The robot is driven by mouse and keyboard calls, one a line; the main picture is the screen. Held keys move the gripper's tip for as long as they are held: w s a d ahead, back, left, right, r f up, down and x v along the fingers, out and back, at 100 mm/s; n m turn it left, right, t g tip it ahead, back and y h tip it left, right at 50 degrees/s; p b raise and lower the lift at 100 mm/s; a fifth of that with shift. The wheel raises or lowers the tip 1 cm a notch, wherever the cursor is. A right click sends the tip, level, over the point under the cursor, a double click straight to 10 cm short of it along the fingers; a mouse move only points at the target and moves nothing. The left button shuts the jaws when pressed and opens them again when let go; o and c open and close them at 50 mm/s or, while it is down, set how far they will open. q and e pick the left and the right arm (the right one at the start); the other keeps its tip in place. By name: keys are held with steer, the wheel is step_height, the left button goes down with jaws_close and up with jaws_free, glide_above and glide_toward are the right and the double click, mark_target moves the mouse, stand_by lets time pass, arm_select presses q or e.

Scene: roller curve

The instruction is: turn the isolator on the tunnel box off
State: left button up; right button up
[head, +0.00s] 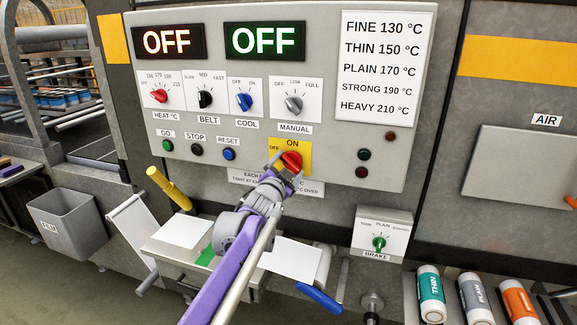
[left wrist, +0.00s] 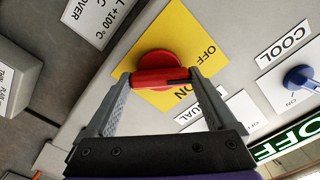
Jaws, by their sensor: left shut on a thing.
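The isolator is a red rotary knob (head: 291,161) on a yellow plate (head: 303,148) marked OFF and ON, low on the grey tunnel box panel (head: 330,180). My left gripper (head: 283,168) reaches up to it from below. In the left wrist view the red knob (left wrist: 160,62) shows closely, with one finger of my left gripper (left wrist: 163,82) at each end of its handle bar. The fingers are shut on the bar. A dark mark on the bar's right part lies near the words OFF and ON; which one it points to I cannot tell exactly. My right gripper is not seen.
Two displays, red (head: 168,42) and green (head: 264,40), both read OFF. HEAT, BELT, COOL (head: 244,101) and MANUAL (head: 293,104) knobs sit above the isolator. A yellow handle (head: 168,187), white sheets and a BRAKE box (head: 381,238) are below. Labelled rolls (head: 431,292) lie at lower right.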

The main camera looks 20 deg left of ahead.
arm_select(q)
steer(key=n, duration=0.4)
steer(key=shift+n, duration=2.1)
steer(key=o, duration=1.1)
steer(key=shift+c, duration=0.2)
steer(key=shift+s, duration=0.1)
steer(key=s+b, duration=0.1)
steer(key=s, duration=0.9)
steer(key=shift+s+a, duration=0.2)
steer(key=shift+s, duration=0.15)
